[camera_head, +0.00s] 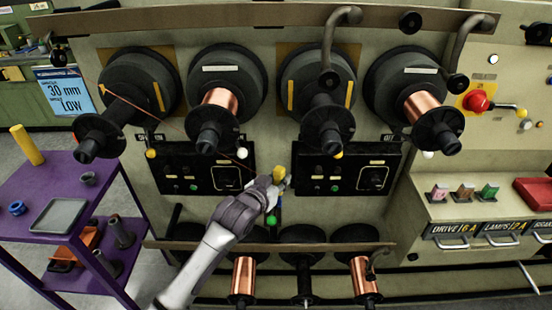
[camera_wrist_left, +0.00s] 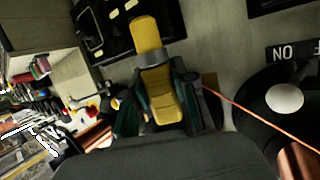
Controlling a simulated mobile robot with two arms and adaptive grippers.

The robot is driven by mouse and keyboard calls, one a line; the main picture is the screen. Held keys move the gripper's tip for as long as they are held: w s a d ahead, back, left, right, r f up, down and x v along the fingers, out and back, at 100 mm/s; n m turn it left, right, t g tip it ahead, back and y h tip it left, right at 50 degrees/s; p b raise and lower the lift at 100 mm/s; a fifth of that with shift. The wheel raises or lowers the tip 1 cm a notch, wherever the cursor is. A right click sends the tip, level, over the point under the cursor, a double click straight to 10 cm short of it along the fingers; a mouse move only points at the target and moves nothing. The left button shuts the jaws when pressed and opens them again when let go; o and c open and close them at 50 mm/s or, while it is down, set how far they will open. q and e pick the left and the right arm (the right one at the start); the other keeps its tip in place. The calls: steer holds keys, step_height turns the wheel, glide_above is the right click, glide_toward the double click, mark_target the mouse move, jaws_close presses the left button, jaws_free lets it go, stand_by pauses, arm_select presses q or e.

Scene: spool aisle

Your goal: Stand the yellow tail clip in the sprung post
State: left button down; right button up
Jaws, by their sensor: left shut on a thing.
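My left gripper (camera_head: 277,183) is shut on the yellow tail clip (camera_head: 279,173), in front of the machine between two black control panels. In the left wrist view the yellow clip (camera_wrist_left: 152,65) sits between the dark green-grey fingers (camera_wrist_left: 158,105), its rounded end sticking out past them. A thin copper-coloured wire (camera_head: 190,138) slants from the far-left spool down to near the gripper; in the left wrist view the wire (camera_wrist_left: 255,115) runs off right from beside the fingers. I cannot tell which part is the sprung post. My right gripper is not in view.
Several black spools, two with copper (camera_head: 219,100), project above the gripper. A lower rail (camera_head: 215,246) with more spools lies below. A purple cart (camera_head: 20,190) at left carries a yellow cylinder (camera_head: 26,145) and grey tray (camera_head: 59,214). A red knob (camera_head: 476,101) is at right.

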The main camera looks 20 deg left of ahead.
arm_select(q)
steer(key=shift+w+a+p, duration=0.65)
steer(key=shift+w+a, duration=1.2)
steer(key=shift+w, duration=0.65)
step_height(320, 180, down, 5)
steer(key=b, duration=0.3)
steer(key=shift+r, duration=0.15)
steer(key=shift+f+b, duration=0.85)
steer(key=shift+f, duration=0.3)
